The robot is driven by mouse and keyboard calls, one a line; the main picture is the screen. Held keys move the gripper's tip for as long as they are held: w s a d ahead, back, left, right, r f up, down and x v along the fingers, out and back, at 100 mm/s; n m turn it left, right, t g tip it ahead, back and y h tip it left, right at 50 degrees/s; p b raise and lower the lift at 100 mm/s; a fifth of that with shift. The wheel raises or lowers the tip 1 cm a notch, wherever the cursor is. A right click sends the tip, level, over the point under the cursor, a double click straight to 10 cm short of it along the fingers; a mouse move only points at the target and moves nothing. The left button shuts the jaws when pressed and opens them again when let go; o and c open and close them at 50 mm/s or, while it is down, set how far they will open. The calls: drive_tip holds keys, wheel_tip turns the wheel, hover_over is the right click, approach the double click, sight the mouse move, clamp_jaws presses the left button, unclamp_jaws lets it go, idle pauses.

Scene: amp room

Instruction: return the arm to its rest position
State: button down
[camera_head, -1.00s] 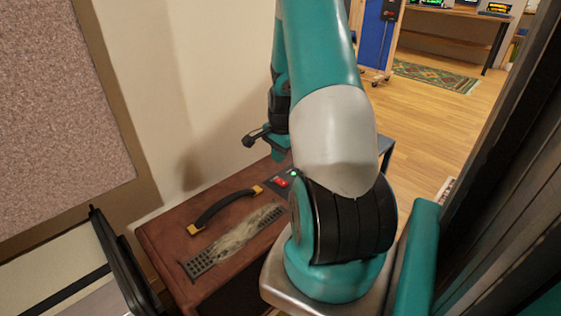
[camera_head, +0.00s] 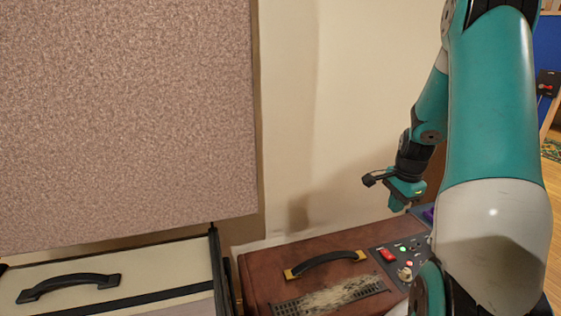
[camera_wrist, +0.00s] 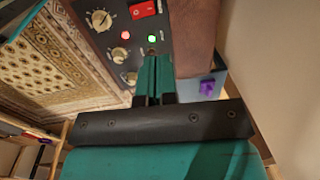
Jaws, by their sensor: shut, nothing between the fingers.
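My gripper (camera_head: 397,206) hangs from my teal arm, fingers pointing down, above the right end of a brown amp (camera_head: 285,263) in the head view. In the wrist view my gripper (camera_wrist: 153,62) has its two teal fingers side by side, closed with nothing between them. Its tips overlap the edge of the amp's dark control panel (camera_wrist: 123,35), near a green light (camera_wrist: 152,38). I cannot tell the exact gap to the panel. My upper arm fills the right of the head view and hides part of the amp.
The panel has a red switch (camera_wrist: 142,10) and several knobs. A black handle (camera_head: 325,262) tops the amp. A cream case (camera_head: 150,262) stands at left, below a large textured wall panel (camera_head: 120,110). A purple object (camera_wrist: 207,87) lies beyond the fingers. A patterned rug (camera_wrist: 55,65) shows too.

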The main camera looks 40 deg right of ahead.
drive_tip(key=w+a+r+n+y, duration=0.15)
drive_tip(key=a+r+n, duration=0.3)
drive_tip(key=a, duration=0.55)
drive_tip(key=w+a+r+n, duration=0.25)
drive_tip(key=a+n, duration=0.35)
drive_tip(key=a, duration=0.4)
drive_tip(key=w+a+r+n+y, duration=0.1)
drive_tip(key=a+r+n, duration=0.4)
drive_tip(key=a, duration=0.4)
drive_tip(key=s+a+r+n+g+y, duration=0.1)
drive_tip(key=s+a+r+n, duration=0.1)
drive_tip(key=s+a+n, duration=0.6)
drive_tip(key=s+a+r+n+y, duration=0.1)
drive_tip(key=s+a+r+n, duration=0.2)
drive_tip(key=s+a+n, duration=0.35)
wheel_tip(320, 180, up, 22)
drive_tip(key=a+m+p, duration=0.1)
drive_tip(key=a+p, duration=0.1)
drive_tip(key=p, duration=2)
drive_tip(key=shift+a+f+m, duration=0.15)
drive_tip(key=shift+f+m, duration=0.1)
drive_tip(key=shift+m, duration=0.05)
drive_tip(key=shift+w, duration=0.1)
